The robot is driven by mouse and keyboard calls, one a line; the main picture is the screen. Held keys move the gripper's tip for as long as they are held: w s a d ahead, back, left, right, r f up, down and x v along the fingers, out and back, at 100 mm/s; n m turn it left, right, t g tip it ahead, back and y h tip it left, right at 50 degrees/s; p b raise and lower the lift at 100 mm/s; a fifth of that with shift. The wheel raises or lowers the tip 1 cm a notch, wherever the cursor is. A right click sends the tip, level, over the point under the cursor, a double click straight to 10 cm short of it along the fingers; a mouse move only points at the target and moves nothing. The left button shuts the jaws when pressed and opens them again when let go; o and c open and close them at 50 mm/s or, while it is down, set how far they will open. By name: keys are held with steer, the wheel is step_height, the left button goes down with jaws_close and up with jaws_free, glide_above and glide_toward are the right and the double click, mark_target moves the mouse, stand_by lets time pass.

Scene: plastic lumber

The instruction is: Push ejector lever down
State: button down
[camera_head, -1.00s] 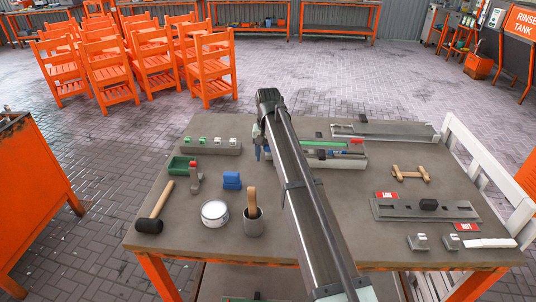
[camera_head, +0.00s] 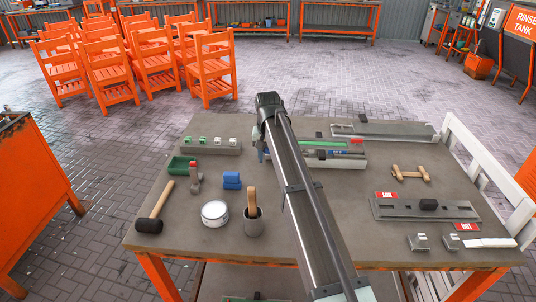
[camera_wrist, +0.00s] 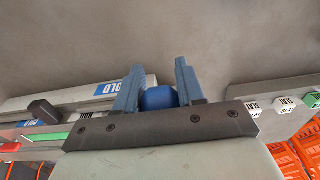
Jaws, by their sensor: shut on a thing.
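In the wrist view, my gripper (camera_wrist: 159,80) has its two blue fingers closed on a rounded blue knob (camera_wrist: 158,99), which I take to be the ejector lever's end. The knob sits between the fingers, touching or very near both; the lever's shaft is hidden. In the head view this fixture (camera_head: 350,162) is partly behind my arm. My gripper is mostly hidden there.
A grey block (camera_head: 212,149) with several small white-and-green pieces stands left of my arm. A long grey rail (camera_head: 385,131) lies at the back right.

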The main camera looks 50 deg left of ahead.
steer(key=shift+s+d+f+t+y, duration=0.2)
steer(key=shift+f+t+y, duration=0.15)
steer(key=shift+f, duration=0.2)
steer(key=shift+s+d+f+t+y, duration=0.2)
steer(key=shift+f+t+y, duration=0.15)
steer(key=shift+f, duration=0.2)
steer(key=shift+x, duration=0.8)
steer(key=shift+s, duration=0.1)
steer(key=c, duration=0.8)
jaws_free()
steer(key=shift+o, duration=0.2)
steer(key=v, duration=1.3)
steer(key=shift+s+d+r, duration=0.2)
steer(key=shift+d+r, duration=0.1)
steer(key=shift+r, duration=0.05)
steer(key=shift+c, duration=0.3)
